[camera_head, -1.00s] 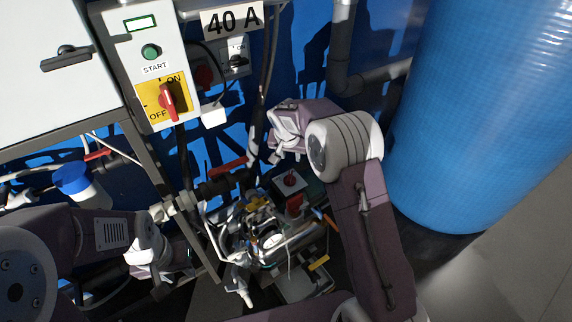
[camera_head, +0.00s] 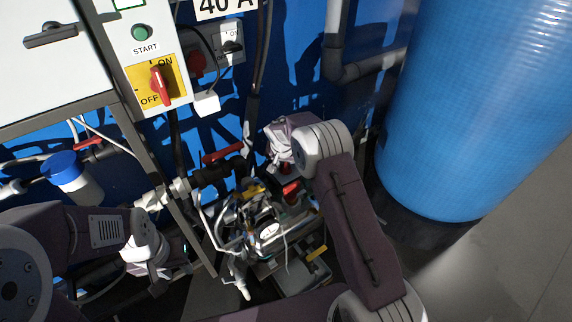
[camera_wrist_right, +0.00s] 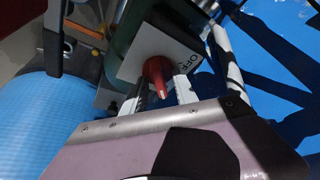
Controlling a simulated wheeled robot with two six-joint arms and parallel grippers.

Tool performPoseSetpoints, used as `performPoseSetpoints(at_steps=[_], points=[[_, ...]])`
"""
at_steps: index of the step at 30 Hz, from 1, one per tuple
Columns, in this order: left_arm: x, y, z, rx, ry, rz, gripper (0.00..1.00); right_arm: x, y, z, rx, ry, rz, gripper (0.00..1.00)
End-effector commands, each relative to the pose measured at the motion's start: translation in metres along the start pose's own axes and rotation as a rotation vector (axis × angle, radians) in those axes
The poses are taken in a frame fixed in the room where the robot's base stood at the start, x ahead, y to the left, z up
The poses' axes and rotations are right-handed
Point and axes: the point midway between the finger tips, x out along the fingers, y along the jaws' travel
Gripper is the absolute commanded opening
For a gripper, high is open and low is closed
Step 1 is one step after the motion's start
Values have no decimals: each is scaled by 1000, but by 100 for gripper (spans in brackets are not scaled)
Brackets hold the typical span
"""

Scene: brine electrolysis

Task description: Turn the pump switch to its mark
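The pump switch is a red knob (camera_wrist_right: 157,75) on a pale square plate with the word OFF, shown in the right wrist view. In the head view a bit of the red knob (camera_head: 285,168) shows under my right gripper, which hides most of its plate. My right gripper (camera_wrist_right: 164,92) has one light finger on each side of the knob, with the fingers apart. I cannot tell whether they touch it, and the mark is not clearly visible. My left gripper (camera_head: 152,262) is low at the left, away from the switch; its fingers are unclear.
A red-handled valve (camera_head: 222,153) and pipes lie left of the switch. A panel with a yellow ON/OFF switch (camera_head: 158,82) stands upper left. A large blue tank (camera_head: 465,110) fills the right. Another red handle (camera_head: 291,188) sits just below the switch.

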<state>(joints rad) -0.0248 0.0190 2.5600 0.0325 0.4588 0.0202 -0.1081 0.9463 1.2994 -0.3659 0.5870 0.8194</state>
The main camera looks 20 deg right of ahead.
Motion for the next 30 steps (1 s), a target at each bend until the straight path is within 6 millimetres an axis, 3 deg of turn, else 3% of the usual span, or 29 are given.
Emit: performPoseSetpoints(at_steps=[6,9,10,20,30], points=[[0,0,0,0,0,0,36,0,0,0,0,1,0,32],[0,0,0,0,0,0,36,0,0,0,0,1,0,4],[0,0,0,0,0,0,36,0,0,0,0,1,0,0],[-5,0,0,0,0,0,36,-2,0,-1,-20,-1,-8,0],[-37,1,-4,0,0,0,36,-6,1,-3,-208,-1,-86,0]])
